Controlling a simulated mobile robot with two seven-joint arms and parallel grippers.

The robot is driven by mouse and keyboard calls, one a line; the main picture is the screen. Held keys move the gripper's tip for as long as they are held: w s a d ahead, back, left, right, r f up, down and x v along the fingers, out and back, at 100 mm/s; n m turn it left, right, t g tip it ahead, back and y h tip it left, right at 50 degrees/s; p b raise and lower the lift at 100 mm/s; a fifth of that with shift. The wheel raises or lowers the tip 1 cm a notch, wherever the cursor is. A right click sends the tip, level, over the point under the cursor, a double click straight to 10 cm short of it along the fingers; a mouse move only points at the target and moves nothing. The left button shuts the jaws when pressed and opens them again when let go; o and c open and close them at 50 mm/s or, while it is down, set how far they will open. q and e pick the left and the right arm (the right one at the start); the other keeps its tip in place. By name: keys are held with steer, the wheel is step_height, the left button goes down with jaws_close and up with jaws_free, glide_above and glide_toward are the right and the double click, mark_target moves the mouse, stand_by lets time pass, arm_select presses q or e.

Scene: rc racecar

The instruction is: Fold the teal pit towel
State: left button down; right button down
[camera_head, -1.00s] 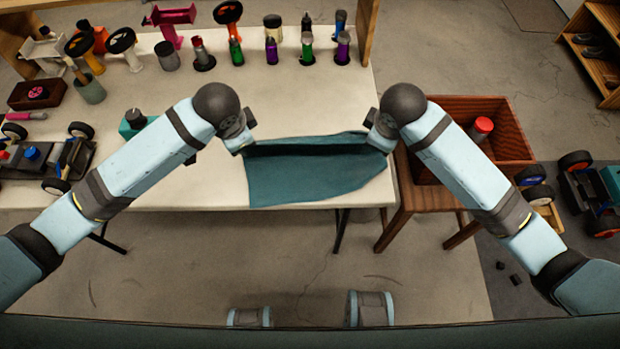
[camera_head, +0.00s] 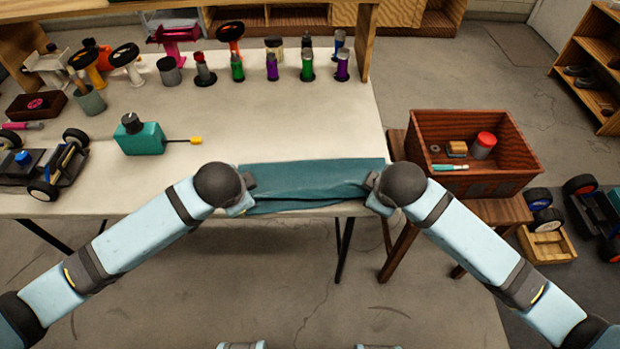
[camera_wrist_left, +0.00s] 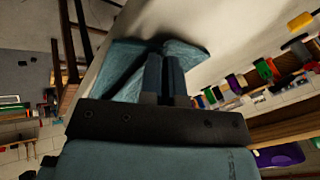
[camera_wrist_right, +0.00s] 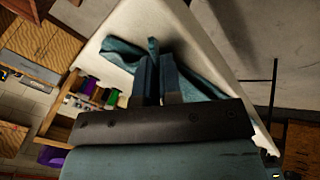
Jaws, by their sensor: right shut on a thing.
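The teal towel (camera_head: 310,180) lies at the front edge of the white table, folded into a narrow strip with an uneven front edge. Part of it hangs slightly over the edge. My right gripper (camera_head: 372,184) is shut on the towel at its right end; a bit of cloth sticks up between the fingers in the right wrist view (camera_wrist_right: 153,46). My left gripper (camera_head: 247,190) is at the towel's left end. In the left wrist view its fingers (camera_wrist_left: 164,60) are close together over the cloth (camera_wrist_left: 125,75); whether they grip it is hidden.
A wooden crate (camera_head: 470,185) on a stool is beside my right arm. The table behind the towel is clear.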

arm_select(q)
steer(key=c, duration=1)
jaws_free()
arm_select(e)
steer(key=c, duration=1)
jaws_free()
arm_select(q)
steer(key=v, duration=1)
steer(key=shift+s, duration=0.6)
arm_select(e)
steer(key=s+v, duration=0.1)
steer(key=v, duration=0.9)
arm_select(q)
steer(key=shift+r, duration=0.15)
steer(key=shift+c, duration=0.2)
arm_select(e)
steer(key=shift+s+r, duration=0.1)
steer(key=shift+r, duration=0.05)
steer(key=shift+c, duration=0.2)
